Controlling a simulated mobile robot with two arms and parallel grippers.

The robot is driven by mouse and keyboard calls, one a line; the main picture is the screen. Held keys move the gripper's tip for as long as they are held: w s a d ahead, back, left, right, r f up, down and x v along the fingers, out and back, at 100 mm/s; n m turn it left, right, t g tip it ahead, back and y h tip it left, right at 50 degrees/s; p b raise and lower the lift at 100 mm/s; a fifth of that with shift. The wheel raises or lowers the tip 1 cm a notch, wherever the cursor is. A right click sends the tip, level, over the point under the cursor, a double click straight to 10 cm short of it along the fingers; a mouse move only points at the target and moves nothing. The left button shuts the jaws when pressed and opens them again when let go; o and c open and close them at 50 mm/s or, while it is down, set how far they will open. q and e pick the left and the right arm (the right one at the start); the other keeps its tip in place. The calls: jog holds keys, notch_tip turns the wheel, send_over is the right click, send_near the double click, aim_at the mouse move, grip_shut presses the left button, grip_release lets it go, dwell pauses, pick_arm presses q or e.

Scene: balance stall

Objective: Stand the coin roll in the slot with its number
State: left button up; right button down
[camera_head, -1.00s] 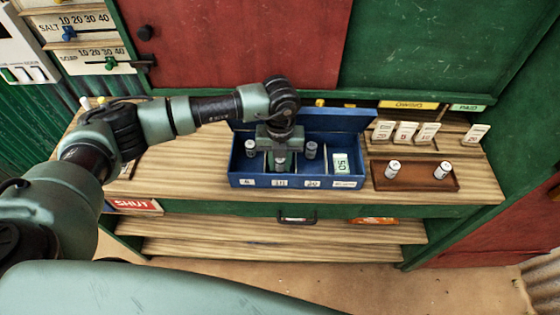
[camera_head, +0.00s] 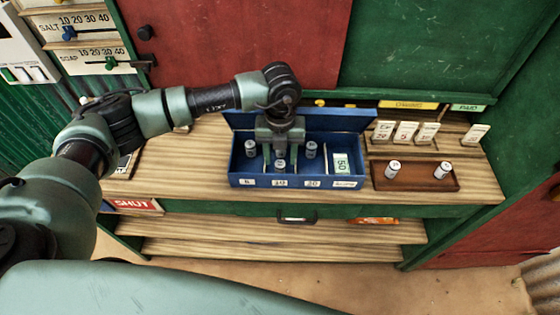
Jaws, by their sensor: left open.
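A blue cash box (camera_head: 240,180) with its lid open stands on the wooden counter. Its front wall carries white number labels, one per slot. One coin roll (camera_head: 250,148) stands in the left slot, one coin roll (camera_head: 280,166) in the second and one coin roll (camera_head: 311,149) in the third. The right slot holds a green card marked 50 (camera_head: 341,163). My left gripper (camera_head: 280,150) is open, pointing down over the second slot, just above and behind its roll. Two more coin rolls, one on the left (camera_head: 393,167) and one on the right (camera_head: 443,169), stand in a brown tray (camera_head: 418,184).
Several small price cards (camera_head: 405,132) stand in a rack behind the tray. A red SHUT sign (camera_head: 133,205) is at the counter's left front. The counter (camera_head: 185,165) left of the box is mostly clear.

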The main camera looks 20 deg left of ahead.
aim_at(280, 164)
pick_arm(q)
notch_tip(280, 164, up, 10)
jog(key=b, duration=0.2)
jog(key=shift+f+b, duration=0.2)
jog(key=shift+b, duration=0.15)
dwell(0.3)
dwell(0.4)
